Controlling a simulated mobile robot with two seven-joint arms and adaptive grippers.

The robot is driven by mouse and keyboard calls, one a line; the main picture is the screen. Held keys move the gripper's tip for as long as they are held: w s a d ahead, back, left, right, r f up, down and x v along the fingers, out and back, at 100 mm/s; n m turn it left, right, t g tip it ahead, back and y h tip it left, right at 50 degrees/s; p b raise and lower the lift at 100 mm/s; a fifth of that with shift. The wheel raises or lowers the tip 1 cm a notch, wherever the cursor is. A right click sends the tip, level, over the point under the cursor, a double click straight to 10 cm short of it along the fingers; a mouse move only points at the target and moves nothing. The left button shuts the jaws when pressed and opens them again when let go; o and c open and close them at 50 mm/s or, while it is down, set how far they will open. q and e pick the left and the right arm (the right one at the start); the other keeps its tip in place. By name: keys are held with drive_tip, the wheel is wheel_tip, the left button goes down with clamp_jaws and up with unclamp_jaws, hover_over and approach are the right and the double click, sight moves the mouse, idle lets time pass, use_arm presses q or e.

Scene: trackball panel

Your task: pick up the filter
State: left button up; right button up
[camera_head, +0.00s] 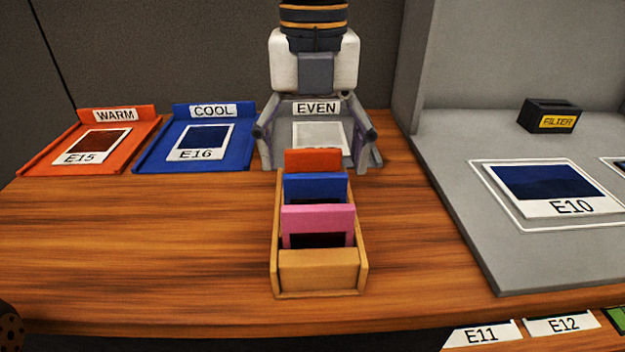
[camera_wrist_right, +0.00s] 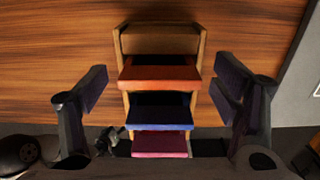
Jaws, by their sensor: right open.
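Three filters stand in a narrow wooden rack: orange (camera_head: 312,159), blue (camera_head: 316,187) and pink (camera_head: 318,219), with pink nearest me. In the right wrist view the orange (camera_wrist_right: 160,74), blue (camera_wrist_right: 161,113) and pink (camera_wrist_right: 160,146) filters lie between my open fingers, with clear gaps on both sides. My right gripper (camera_head: 316,150) is open and empty, pointing down above the far part of the rack. It also frames the wrist view (camera_wrist_right: 160,95). I cannot tell its exact height.
The wooden rack (camera_head: 318,272) stands on the wooden table. Behind are WARM (camera_head: 115,115), COOL (camera_head: 208,110) and EVEN (camera_head: 318,107) trays. On the grey panel (camera_head: 455,180) at right are a black FILTER box (camera_head: 549,115) and an E10 card (camera_head: 570,208). Table space left of the rack is free.

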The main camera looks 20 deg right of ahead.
drive_tip(key=shift+r, duration=0.1)
drive_tip(key=shift+c, duration=0.3)
drive_tip(key=c, duration=1)
drive_tip(key=shift+c, duration=0.2)
